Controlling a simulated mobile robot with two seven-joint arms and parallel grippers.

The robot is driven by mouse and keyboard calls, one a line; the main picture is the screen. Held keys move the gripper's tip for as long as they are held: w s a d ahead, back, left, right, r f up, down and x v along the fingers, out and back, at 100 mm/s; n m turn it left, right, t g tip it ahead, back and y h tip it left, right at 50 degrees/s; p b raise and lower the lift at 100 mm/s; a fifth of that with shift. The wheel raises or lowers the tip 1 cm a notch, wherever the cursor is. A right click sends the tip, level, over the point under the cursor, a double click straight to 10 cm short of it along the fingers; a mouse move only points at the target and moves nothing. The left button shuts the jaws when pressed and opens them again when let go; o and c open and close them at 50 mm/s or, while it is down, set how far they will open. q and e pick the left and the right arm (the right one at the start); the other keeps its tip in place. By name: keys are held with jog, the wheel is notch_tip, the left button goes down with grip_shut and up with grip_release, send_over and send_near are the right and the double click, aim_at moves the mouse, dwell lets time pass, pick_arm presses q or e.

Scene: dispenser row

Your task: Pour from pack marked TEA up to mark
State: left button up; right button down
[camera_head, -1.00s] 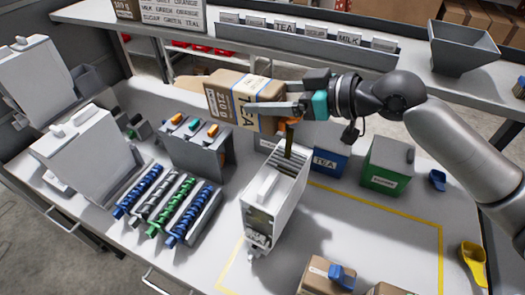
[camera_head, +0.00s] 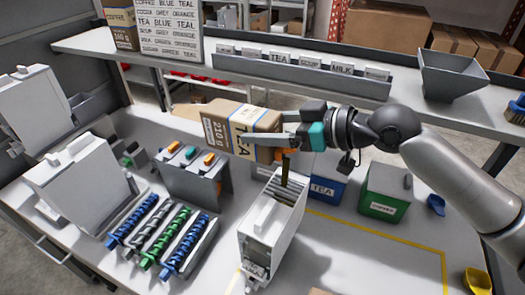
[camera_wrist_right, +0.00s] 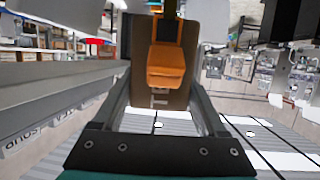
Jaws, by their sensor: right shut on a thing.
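The brown pack marked TEA (camera_head: 222,127) lies tilted on its side above the white dispenser canister (camera_head: 262,240). My right gripper (camera_head: 284,135) is shut on the pack, which also shows between its fingers in the right wrist view (camera_wrist_right: 180,101). An orange spout (camera_wrist_right: 168,65) sits at the pack's end near the gripper. A dark brown strand (camera_head: 286,170) runs from the spout down to the canister's open top, apparently flowing contents. The fill level and any mark are too small to make out. My left gripper is not in view.
A blue bin marked TEA (camera_head: 325,190) and a green bin (camera_head: 383,195) stand right of the canister. A label tray (camera_head: 300,75) and grey hopper (camera_head: 450,75) are on the shelf behind.

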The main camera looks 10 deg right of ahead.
jog(key=shift+b, duration=0.4)
dwell(1.3)
jog(key=shift+d+f+y+b, duration=0.1)
jog(key=shift+f+y+b, duration=0.05)
jog(key=shift+y+b, duration=0.2)
dwell(0.9)
jog(key=shift+s+t+b, duration=0.1)
jog(key=shift+t+b, duration=0.2)
jog(key=shift+b, duration=0.1)
jog(key=shift+f, duration=0.1)
dwell(0.6)
jog(key=shift+d+b, duration=0.1)
jog(key=shift+b, duration=0.35)
jog(key=shift+f+y, duration=0.1)
jog(key=shift+y, duration=0.15)
dwell(0.6)
jog(key=shift+b, duration=0.3)
jog(key=shift+s, duration=0.1)
